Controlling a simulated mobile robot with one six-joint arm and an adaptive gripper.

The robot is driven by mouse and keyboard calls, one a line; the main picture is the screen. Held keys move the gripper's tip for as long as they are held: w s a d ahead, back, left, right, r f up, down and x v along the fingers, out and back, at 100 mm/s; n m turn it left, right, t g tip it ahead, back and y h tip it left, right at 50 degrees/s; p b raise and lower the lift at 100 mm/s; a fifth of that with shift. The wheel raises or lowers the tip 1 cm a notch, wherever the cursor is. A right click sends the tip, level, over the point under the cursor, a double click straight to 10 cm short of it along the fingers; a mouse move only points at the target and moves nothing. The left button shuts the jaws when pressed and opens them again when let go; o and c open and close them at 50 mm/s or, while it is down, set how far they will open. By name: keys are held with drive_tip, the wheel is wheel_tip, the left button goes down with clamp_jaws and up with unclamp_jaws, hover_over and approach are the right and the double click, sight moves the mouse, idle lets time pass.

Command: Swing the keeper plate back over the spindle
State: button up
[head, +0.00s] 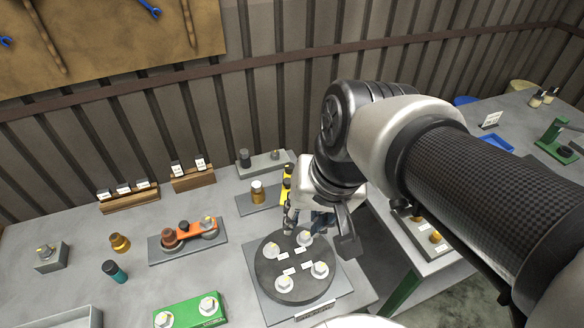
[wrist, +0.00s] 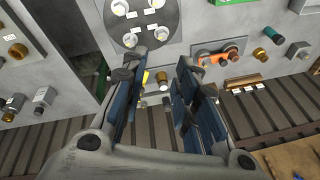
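An orange plate (head: 193,231) lies on a grey base between a brown round knob (head: 169,239) and a silver bolt head; it also shows in the wrist view (wrist: 212,53). In the wrist view, the yellow piece (wrist: 145,76) is partly hidden by a finger. I cannot tell which is the keeper plate, or which post is the spindle. My gripper (wrist: 158,72) is open, its fingers apart with nothing seen held. In the head view, my gripper (head: 318,218) is above the round disc's back edge.
A dark round disc (head: 263,270) with several bolts and labels lies below my gripper. A green plate (head: 189,312) is at the front, a teal cylinder (head: 115,271) to the left. A gap separates this table from the right one. Bare tabletop lies around the left parts.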

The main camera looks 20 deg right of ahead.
sight(288, 182)
drive_tip(key=w+d+f+m, duration=0.1)
drive_tip(key=w+m, duration=0.1)
drive_tip(key=w, duration=0.1)
drive_tip(key=w+d+m+y, duration=0.1)
drive_tip(key=w+d+m, duration=0.1)
drive_tip(key=w, duration=0.1)
drive_tip(key=w+d+f+m+g+y, duration=0.1)
drive_tip(key=w+m, duration=0.2)
drive_tip(key=shift+d+f, duration=0.2)
drive_tip(key=shift+f, duration=0.1)
drive_tip(key=c, duration=0.4)
drive_tip(key=w+d+f+m, duration=0.1)
drive_tip(key=w+d+f+m+y, duration=0.1)
drive_tip(key=w+d+m, duration=0.1)
drive_tip(key=w+d+f+m, duration=0.1)
drive_tip(key=shift+w+d+f+m+y, duration=0.1)
drive_tip(key=shift+w+d+m+y, duration=0.1)
drive_tip(key=shift+w+m+y, duration=0.15)
clamp_jaws()
drive_tip(key=w+d+f+m+t+y, duration=0.2)
drive_tip(key=w+d+f+m, duration=0.4)
drive_tip(key=d+f+m, duration=0.5)
drive_tip(key=w+a+f+n+b, duration=0.2)
drive_tip(key=w+a+f+b, duration=0.1)
drive_tip(key=w+a+f, duration=0.3)
drive_tip(key=shift+a+f+b, duration=0.35)
drive_tip(key=shift+a, duration=0.65)
drive_tip(key=shift+t, duration=0.3)
